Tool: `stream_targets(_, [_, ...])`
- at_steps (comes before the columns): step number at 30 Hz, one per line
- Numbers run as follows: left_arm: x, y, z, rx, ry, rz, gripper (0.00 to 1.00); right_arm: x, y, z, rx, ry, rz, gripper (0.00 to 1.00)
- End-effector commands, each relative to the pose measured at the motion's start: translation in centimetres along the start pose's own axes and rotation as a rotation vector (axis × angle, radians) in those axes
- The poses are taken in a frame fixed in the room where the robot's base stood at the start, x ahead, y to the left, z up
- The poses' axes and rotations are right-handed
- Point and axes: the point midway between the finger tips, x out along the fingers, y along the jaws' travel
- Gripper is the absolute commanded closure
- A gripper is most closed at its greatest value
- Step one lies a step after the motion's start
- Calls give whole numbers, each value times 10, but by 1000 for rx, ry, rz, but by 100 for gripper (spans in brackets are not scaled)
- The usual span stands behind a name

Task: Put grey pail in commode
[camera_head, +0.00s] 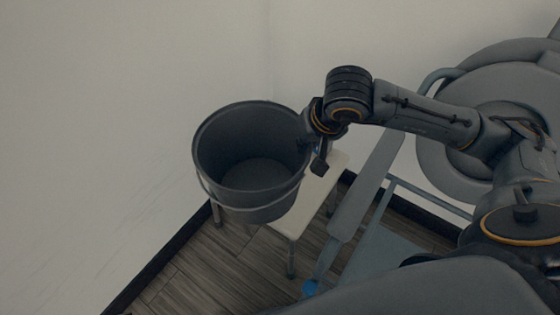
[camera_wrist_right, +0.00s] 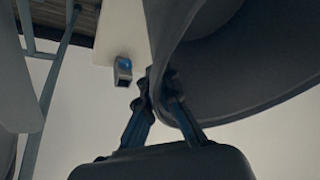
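The grey pail (camera_head: 204,158) is upright with an open top, its thin handle hanging down at the front. It overlaps a white stool; I cannot tell whether it rests on it. My right gripper (camera_head: 312,153) is at the pail's right rim, one finger at the rim and the other outside it. A blue-grey framed chair, apparently the commode (camera_head: 380,248), stands right of the stool. My left gripper is out of view.
The white stool (camera_head: 318,190) stands on the wood floor (camera_head: 235,262) in a corner. Pale walls (camera_head: 110,110) with dark skirting close in behind and to the left. The commode's armrest (camera_head: 365,185) is close to my right forearm. Some floor at the front is bare.

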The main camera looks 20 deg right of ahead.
Motion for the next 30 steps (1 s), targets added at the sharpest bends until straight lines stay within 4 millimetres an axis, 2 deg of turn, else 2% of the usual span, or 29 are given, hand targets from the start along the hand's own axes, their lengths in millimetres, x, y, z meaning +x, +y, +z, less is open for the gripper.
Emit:
stream_targets(5, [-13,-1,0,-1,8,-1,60,28,21,-28,8,2,4,100])
stream_targets(11, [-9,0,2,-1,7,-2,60,64,42,-60,7,1,0,100])
stream_targets(16, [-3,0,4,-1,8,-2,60,98,55,-68,3,1,-1,100])
stream_targets(26, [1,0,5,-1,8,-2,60,122,65,-76,1,2,-1,100])
stream_targets(30, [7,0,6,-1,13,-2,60,143,69,-69,1,0,-1,100])
